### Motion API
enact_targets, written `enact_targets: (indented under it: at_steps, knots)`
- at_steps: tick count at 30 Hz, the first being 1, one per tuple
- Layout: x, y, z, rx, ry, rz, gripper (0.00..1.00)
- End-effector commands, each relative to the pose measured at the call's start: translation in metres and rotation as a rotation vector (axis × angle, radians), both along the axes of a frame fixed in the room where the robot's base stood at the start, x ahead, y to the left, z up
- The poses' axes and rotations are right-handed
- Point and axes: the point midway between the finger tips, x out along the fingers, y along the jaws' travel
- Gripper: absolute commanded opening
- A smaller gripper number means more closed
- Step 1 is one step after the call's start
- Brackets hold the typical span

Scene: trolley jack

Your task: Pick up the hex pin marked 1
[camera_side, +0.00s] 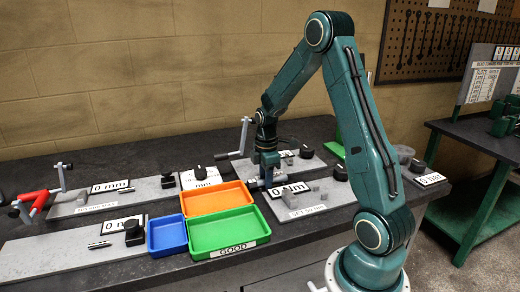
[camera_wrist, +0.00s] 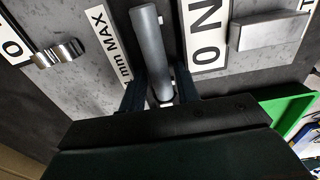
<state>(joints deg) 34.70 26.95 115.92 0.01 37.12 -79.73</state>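My gripper (camera_side: 262,172) points down over the middle of the bench, just behind the bins. In the wrist view my gripper (camera_wrist: 161,97) has its two dark fingers apart, with a grey rod (camera_wrist: 149,45) running between them; I see no clear grip on it. I cannot tell whether this rod is a pin or a handle. In the side view a small metal pin (camera_side: 99,245) lies on the front left grey plate, far to the left of my gripper. A number 1 is not readable on either piece, so I cannot tell which is the hex pin marked 1.
Blue (camera_side: 167,237), orange (camera_side: 205,197) and green (camera_side: 222,236) bins stand in front of and left of my gripper. An upright crank (camera_side: 244,135) stands behind it. A plate with small grey blocks (camera_side: 290,199) lies to the right. A red-handled tool (camera_side: 38,201) is at far left.

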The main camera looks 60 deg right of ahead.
Motion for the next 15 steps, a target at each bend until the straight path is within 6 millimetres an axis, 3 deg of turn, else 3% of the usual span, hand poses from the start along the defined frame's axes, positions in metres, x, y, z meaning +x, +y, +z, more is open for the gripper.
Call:
enact_targets:
  at_steps: [4,9,15]
  knots:
    - [0.0001,-0.0001,0.0003,0.0,0.0,0.0,0.3]
    - [0.0001,-0.0001,0.0003,0.0,0.0,0.0,0.0]
    - [0.0005,-0.0004,0.001,-0.001,-0.001,0.0,0.0]
